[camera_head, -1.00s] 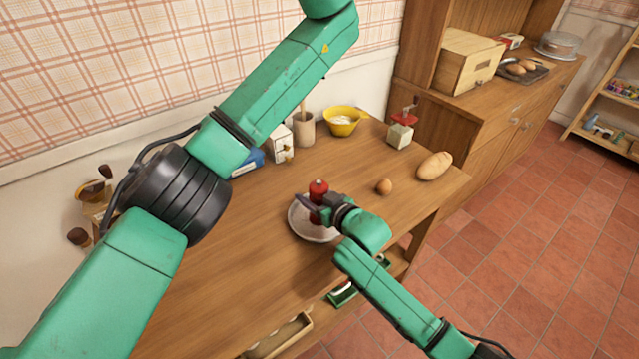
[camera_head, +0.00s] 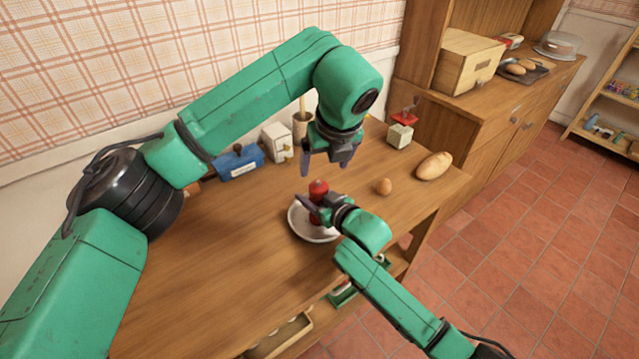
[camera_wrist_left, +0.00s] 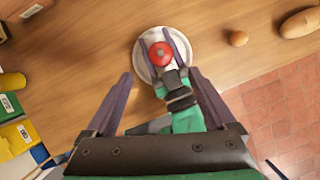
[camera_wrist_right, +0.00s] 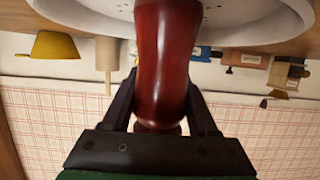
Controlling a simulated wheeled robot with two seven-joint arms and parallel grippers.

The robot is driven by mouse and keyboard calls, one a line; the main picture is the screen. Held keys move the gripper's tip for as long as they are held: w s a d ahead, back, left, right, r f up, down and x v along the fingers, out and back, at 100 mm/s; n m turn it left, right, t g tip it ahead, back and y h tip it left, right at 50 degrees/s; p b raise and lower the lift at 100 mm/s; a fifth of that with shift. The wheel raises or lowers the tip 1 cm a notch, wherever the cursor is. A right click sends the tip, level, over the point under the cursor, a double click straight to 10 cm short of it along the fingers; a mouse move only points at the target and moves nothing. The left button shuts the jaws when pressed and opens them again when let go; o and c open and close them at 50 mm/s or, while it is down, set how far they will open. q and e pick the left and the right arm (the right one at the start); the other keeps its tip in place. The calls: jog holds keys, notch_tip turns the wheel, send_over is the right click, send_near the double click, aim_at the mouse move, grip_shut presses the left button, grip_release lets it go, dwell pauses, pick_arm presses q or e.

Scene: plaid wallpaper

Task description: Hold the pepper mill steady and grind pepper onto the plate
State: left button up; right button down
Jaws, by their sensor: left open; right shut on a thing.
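The red pepper mill (camera_head: 318,188) stands upright over the white plate (camera_head: 297,226). My right gripper (camera_head: 312,208) is shut on the mill's body from the front right. The right wrist view shows the glossy dark red mill (camera_wrist_right: 162,60) between my right fingers, with the plate's rim (camera_wrist_right: 265,28) beside it. My left gripper (camera_head: 325,168) is open and empty above and slightly behind the mill, fingers pointing down. In the left wrist view, the mill's round red top (camera_wrist_left: 160,53) lies beyond my left fingertips, between my right fingers, with the plate (camera_wrist_left: 143,65) around it.
An egg (camera_head: 383,186) and a bread loaf (camera_head: 434,166) lie right of the plate. A blue box (camera_head: 239,163), a white box (camera_head: 277,143) and a beige crock (camera_head: 301,126) stand along the back. A hand grinder (camera_head: 401,132) stands at the back right. The table's left middle is clear.

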aim_at(319, 185)
pick_arm(q)
jog(key=x, duration=1)
jog(key=shift+w+f, duration=0.1)
jog(key=shift+f, duration=0.2)
jog(key=shift+c, duration=0.3)
jog(key=c, duration=1.3)
jog(key=m+h, duration=0.2)
jog(key=m, duration=0.2)
jog(key=shift+a+m, duration=0.1)
jog(key=shift+m, duration=0.3)
jog(key=o, duration=1.4)
jog(key=shift+c, duration=0.2)
